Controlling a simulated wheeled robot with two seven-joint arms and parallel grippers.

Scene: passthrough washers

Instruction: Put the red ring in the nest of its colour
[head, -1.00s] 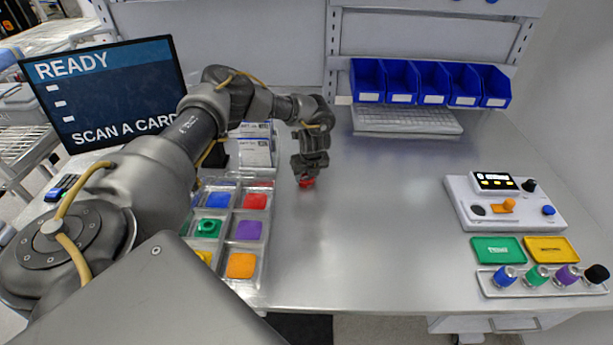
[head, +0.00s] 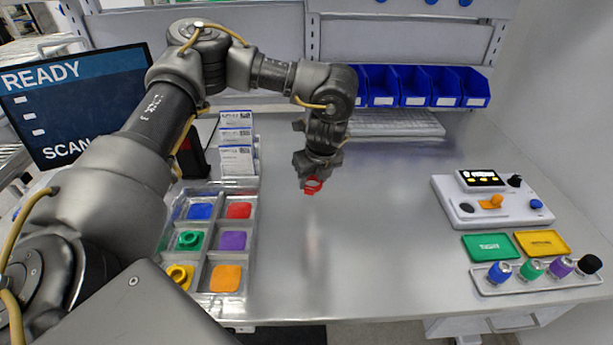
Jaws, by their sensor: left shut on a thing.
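My left gripper (head: 314,178) is shut on the red ring (head: 313,186) and holds it in the air above the steel table, to the right of the nest tray. The tray (head: 213,248) has coloured nests in two columns. The red nest (head: 239,210) is at the back right of the tray and is empty. The blue nest (head: 200,211), purple nest (head: 232,241) and orange nest (head: 226,278) show no ring. A green ring (head: 189,240) sits in the green nest and a yellow ring (head: 180,275) in the yellow one. My right gripper is not in view.
Blue bins (head: 414,86) and a keyboard-like pad (head: 394,124) stand at the back. A control box (head: 490,202), green and yellow plates (head: 542,243) and a rack of knobs (head: 535,281) are at the right. White boxes (head: 237,158) stand behind the tray. The middle of the table is clear.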

